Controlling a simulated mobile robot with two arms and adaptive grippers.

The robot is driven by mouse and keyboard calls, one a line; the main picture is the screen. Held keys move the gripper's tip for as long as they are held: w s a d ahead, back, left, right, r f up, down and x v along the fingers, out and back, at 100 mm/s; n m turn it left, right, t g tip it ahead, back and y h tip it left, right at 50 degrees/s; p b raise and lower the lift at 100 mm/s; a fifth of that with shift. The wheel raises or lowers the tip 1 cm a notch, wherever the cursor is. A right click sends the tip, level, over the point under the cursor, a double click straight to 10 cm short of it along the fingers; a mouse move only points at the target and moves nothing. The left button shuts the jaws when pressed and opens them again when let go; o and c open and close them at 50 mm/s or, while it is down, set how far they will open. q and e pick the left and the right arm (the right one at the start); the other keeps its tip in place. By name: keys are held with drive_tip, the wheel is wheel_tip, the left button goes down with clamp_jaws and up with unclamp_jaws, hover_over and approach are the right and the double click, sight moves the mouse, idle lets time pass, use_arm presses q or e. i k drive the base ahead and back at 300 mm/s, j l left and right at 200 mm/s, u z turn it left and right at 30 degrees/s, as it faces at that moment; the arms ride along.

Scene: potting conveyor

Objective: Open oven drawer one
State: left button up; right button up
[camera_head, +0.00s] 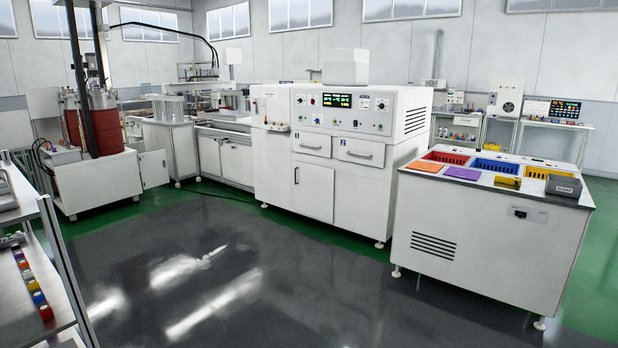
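A white oven machine (338,105) with a control panel and two green displays stands across the room, a little right of centre. Below the panel are two drawers side by side. Oven drawer one (311,144), the left one, carries a small blue label and a horizontal bar handle. It looks shut, its front flush with the machine. Drawer two (359,151) beside it, labelled 2, also looks shut. A taller door with a vertical handle is under drawer one. Neither of my grippers is in view.
Open grey floor (215,270) lies in front of the oven. A white cabinet (480,245) with red, blue and yellow bins stands at right. A shelf rack (62,255) with coloured items is at near left. Red drums (104,125) stand behind it.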

sight(318, 144)
drive_tip(key=i, duration=5.1)
drive_tip(key=j, duration=0.1)
